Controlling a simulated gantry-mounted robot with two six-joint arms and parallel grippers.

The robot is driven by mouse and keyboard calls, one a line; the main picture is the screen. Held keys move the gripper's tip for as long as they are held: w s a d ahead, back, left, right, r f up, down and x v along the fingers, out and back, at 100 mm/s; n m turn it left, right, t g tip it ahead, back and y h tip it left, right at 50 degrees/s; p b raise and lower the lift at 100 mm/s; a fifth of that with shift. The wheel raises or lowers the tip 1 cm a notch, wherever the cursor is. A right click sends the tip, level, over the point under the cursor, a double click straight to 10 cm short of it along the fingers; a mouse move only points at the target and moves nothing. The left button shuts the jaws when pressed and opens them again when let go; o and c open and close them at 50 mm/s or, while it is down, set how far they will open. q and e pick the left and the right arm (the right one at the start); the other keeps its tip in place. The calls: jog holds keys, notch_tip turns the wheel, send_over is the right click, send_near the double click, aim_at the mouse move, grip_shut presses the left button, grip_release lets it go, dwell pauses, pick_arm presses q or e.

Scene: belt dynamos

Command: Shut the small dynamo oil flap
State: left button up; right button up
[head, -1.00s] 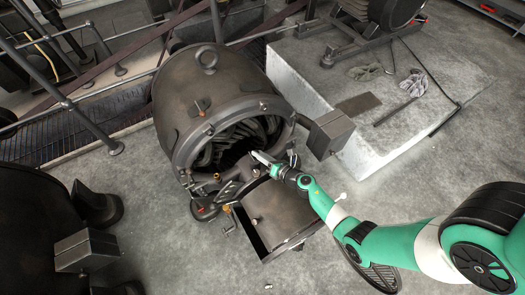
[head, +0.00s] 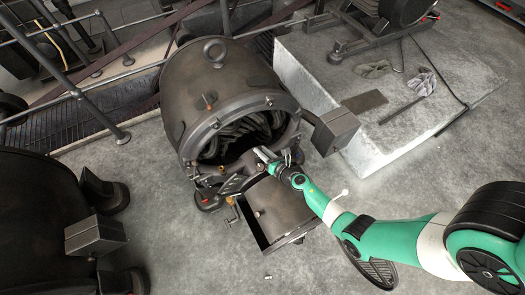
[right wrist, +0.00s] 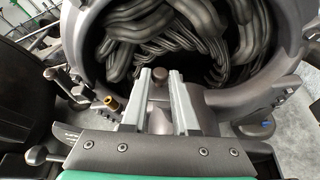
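The dynamo (head: 225,95) is a dark, worn cylinder with an open front end, and black coiled windings (right wrist: 150,28) show inside. My right gripper (head: 265,155) is at the lower front rim of the opening. In the right wrist view my right gripper (right wrist: 166,78) shows two grey fingers with a gap between them. A dark round knob (right wrist: 157,77) shows in that gap near the tips; I cannot tell whether the fingers touch it. I cannot make out the small oil flap for certain; the fingers and gripper body cover part of the lower rim. My left gripper is not in view.
A dark boxy tray (head: 278,208) juts out below the opening, close under my right arm. A dark box (head: 335,130) stands right of the rim. A concrete plinth (head: 370,150) is behind it. Another dark machine (head: 40,215) stands at left. Floor between is clear.

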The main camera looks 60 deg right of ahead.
jog(key=o, duration=0.4)
jog(key=p+v, duration=0.4)
jog(key=v, duration=0.6)
jog(key=shift+s+a+r, duration=0.1)
jog(key=shift+s+a, duration=0.05)
jog(key=shift+s, duration=0.15)
jog(key=shift+s+a+r, duration=0.2)
jog(key=shift+s, duration=0.25)
